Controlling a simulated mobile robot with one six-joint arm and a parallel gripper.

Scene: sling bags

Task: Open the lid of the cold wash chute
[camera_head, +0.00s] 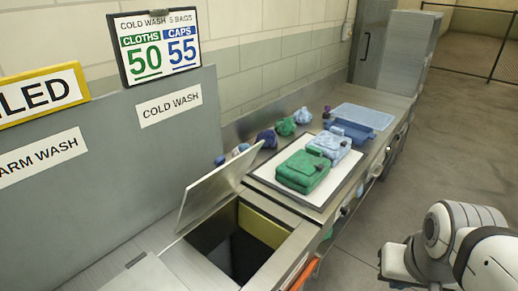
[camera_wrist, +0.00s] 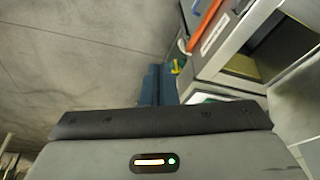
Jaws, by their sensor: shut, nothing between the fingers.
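The cold wash chute (camera_head: 291,262) is set in the steel counter below the COLD WASH label (camera_head: 169,105). Its grey lid (camera_head: 218,190) stands raised and tilted along the back left of the square opening. The dark inside and a yellowish inner wall show. My gripper (camera_wrist: 160,120) is shut and empty at the bottom of the wrist view. My white arm is at the lower right of the head view, over the floor in front of the counter and apart from the lid.
A white tray (camera_head: 259,173) holds a green bag (camera_head: 303,172) and a light blue bag (camera_head: 330,146). Several small bundles (camera_head: 285,127) lie along the wall. An orange part (camera_wrist: 205,22) shows on the counter's side. The floor (camera_head: 453,145) at right is clear.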

